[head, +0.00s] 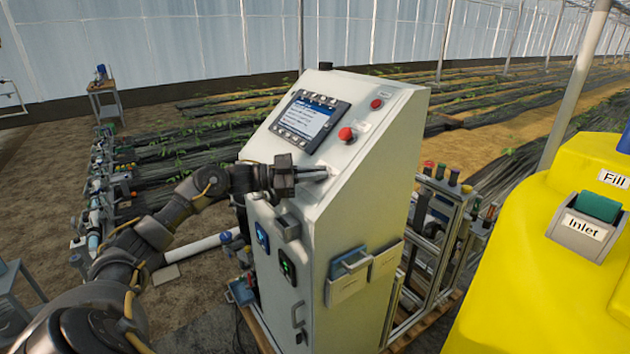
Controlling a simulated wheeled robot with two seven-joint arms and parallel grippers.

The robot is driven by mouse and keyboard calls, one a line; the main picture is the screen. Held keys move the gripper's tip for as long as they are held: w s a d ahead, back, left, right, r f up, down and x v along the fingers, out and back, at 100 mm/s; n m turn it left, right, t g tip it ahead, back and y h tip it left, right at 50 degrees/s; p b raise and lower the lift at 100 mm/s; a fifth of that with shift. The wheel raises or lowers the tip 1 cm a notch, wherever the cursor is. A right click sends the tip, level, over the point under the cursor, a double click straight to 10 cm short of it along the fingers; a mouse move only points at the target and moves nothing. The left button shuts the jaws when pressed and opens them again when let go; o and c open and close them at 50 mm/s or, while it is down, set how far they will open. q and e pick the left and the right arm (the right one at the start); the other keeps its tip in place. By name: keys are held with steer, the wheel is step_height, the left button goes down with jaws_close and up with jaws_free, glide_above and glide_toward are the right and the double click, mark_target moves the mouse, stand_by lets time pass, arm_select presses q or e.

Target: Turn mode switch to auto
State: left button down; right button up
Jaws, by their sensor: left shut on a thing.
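The grey control cabinet (385,160) stands in the middle with a sloped top panel. My left arm comes in from the left, and its gripper (322,174) is at the lower part of that panel, below the screen. Its fingers are shut on the mode switch, which they hide, so I cannot read its position. A red mushroom button (346,134) sits to the upper right of the fingers. The screen (309,121) is lit with lines of text too small to read. My right gripper is not in view.
A smaller red button (376,104) is higher on the panel. A paper holder (348,288) hangs on the cabinet's side. A yellow tank (540,270) with an inlet stands at right. Pipework (100,190) runs at left.

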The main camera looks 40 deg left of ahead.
arm_select(q)
steer(key=shift+m+g+h+b, duration=0.4)
steer(key=shift+m+g, duration=0.5)
steer(key=shift+m, duration=0.2)
steer(key=c, duration=1.5)
jaws_free()
steer(key=shift+c, duration=0.2)
steer(key=b+v, duration=0.5)
steer(key=v, duration=0.6)
steer(key=shift+w, duration=0.15)
